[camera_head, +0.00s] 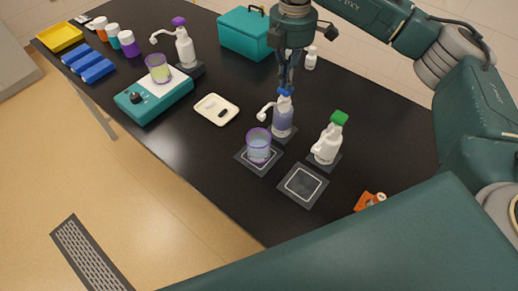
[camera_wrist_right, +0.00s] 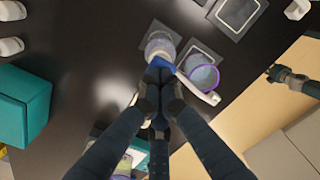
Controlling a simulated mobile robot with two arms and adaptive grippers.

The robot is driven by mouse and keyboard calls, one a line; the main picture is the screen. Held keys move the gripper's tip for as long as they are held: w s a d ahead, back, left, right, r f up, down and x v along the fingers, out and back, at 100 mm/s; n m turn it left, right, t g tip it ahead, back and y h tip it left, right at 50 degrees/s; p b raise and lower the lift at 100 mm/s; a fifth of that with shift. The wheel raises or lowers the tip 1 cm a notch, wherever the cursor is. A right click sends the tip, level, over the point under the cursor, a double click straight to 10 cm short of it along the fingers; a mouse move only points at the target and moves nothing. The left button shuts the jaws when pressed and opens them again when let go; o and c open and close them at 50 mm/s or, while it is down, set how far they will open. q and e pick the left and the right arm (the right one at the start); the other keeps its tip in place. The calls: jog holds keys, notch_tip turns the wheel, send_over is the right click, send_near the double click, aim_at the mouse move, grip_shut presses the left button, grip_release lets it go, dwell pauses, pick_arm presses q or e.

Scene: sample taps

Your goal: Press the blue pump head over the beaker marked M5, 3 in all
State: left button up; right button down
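The blue pump head (camera_head: 285,92) tops a bottle of bluish liquid (camera_head: 282,120), its white spout pointing left over a purple-rimmed beaker (camera_head: 258,147) of pale blue liquid on a dark pad. No M5 mark is readable. My right gripper (camera_head: 286,82) points down directly above the blue head, fingers together and nothing held. In the right wrist view, its fingertips (camera_wrist_right: 158,76) overlap the blue head (camera_wrist_right: 160,63); I cannot tell whether they touch. A dark part at that view's right edge looks like my left gripper (camera_wrist_right: 275,73), state unclear.
A green-headed bottle (camera_head: 327,142) stands close right, by an empty pad (camera_head: 303,185). A purple-headed pump bottle (camera_head: 184,48) and a beaker on a teal scale (camera_head: 152,98) stand farther left. A white tray (camera_head: 217,109) and teal box (camera_head: 245,32) are nearby.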

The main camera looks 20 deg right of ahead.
jog(key=shift+s+f+b, duration=0.1)
jog(key=shift+f+b, duration=0.25)
jog(key=shift+f, duration=0.3)
jog(key=shift+r, duration=0.15)
jog(key=shift+r+p, duration=1.1)
jog(key=shift+r, duration=0.35)
jog(key=shift+f, duration=0.1)
jog(key=shift+f+b, duration=1.05)
jog(key=shift+f, duration=0.4)
jog(key=shift+r+p, duration=1.1)
jog(key=shift+r, duration=0.5)
